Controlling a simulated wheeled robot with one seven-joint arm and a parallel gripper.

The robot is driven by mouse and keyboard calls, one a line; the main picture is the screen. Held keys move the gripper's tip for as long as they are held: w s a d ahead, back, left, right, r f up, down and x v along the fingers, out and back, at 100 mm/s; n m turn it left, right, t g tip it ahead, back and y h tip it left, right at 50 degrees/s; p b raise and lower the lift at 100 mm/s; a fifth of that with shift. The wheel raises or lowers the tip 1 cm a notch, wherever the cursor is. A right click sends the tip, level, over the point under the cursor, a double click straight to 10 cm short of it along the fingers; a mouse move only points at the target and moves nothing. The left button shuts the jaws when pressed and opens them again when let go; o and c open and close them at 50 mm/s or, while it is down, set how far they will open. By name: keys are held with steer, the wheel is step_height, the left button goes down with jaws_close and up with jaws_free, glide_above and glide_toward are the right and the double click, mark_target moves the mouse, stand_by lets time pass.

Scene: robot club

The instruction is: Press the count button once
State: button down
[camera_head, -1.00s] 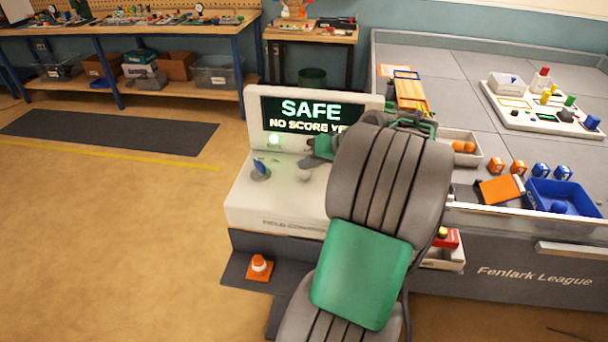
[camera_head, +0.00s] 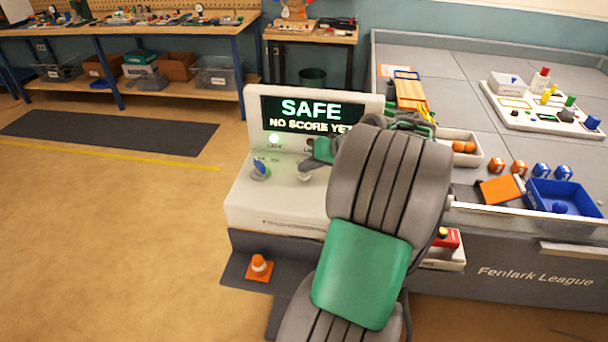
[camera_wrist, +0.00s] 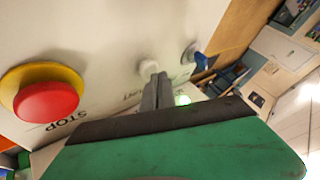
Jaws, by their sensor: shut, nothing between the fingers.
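A pale console (camera_head: 275,204) carries a screen (camera_head: 310,113) reading "SAFE" and "NO SCORE YET". A white round button (camera_wrist: 148,67) stands on the console's top, with a partly hidden label beside it ending in "UNT". In the head view, my arm hides the console's right part.
A blue knob (camera_wrist: 197,59) stands just beyond the white button. A large red STOP button (camera_wrist: 47,102) on a yellow base is at the left of the wrist view.

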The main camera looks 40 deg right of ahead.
mark_target(307, 175)
steer(key=shift+f, duration=0.45)
steer(key=shift+r, duration=0.1)
stand_by(0.4)
steer(key=shift+r+p, duration=0.65)
steer(key=shift+r, duration=0.25)
steer(key=shift+r, duration=0.1)
step_height(307, 175, up, 5)
steer(key=p, duration=0.4)
steer(key=shift+p, duration=0.3)
